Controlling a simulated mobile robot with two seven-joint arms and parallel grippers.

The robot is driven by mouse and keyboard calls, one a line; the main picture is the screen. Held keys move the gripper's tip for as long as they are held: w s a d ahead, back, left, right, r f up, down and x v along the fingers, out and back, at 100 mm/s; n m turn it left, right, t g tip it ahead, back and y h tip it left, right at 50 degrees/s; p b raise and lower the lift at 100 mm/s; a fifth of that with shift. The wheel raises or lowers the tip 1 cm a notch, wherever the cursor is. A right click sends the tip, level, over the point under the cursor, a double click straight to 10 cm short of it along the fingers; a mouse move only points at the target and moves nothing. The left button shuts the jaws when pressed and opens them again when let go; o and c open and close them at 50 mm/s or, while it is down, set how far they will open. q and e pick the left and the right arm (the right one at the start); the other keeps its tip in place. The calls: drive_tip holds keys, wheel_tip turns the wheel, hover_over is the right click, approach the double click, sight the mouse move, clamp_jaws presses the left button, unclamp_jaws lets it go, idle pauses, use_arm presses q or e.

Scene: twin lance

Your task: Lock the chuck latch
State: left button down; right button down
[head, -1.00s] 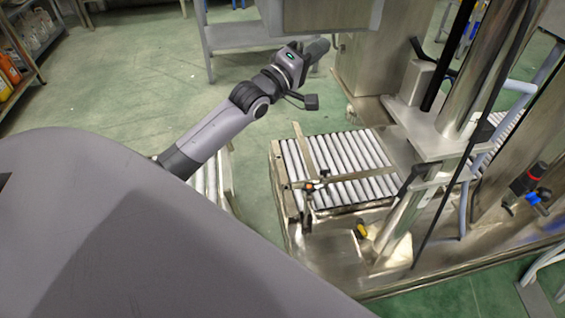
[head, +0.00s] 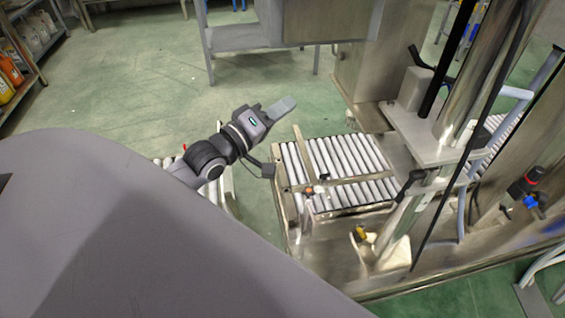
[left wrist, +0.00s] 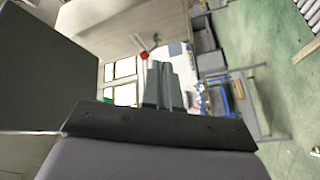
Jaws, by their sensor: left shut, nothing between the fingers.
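I cannot tell for sure which part is the chuck latch. A small fitting with a red top and a blue knob (head: 530,188) sits on the steel machine at the right in the head view. A small yellow-tipped part (head: 362,234) sits low at the front of the machine. My left gripper (head: 286,104) is shut and empty, in the air to the left of the machine and apart from it. Its closed fingers (left wrist: 162,84) also show in the left wrist view, pointing away from the machine parts. My right gripper is in no view.
A roller conveyor (head: 345,160) with a metal crossbar lies right of my left gripper. A grey steel table (head: 235,38) stands at the back. Green floor (head: 140,90) is clear at the left.

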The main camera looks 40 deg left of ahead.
use_arm(q)
drive_tip(key=s+d+f+m+g+p, duration=0.2)
drive_tip(key=s+d+f+m, duration=0.1)
drive_tip(key=f, duration=0.3)
drive_tip(key=s+d+f+m+g+p, duration=0.2)
drive_tip(key=s+d+f+m, duration=0.1)
drive_tip(key=s+f, duration=0.2)
drive_tip(key=shift+s+d+f+m+g+y, duration=0.25)
drive_tip(key=shift+f+m+g+y, duration=0.05)
drive_tip(key=shift+f+g+y, duration=0.1)
drive_tip(key=s+d+f+m+g+p, duration=0.3)
drive_tip(key=s+d+f+m+p, duration=0.1)
drive_tip(key=s, duration=0.6)
drive_tip(key=shift+s+d+f+m+g, duration=0.15)
drive_tip(key=shift+d+f+m+g, duration=0.25)
drive_tip(key=shift+d+m, duration=0.5)
drive_tip(key=shift+d+f, duration=0.1)
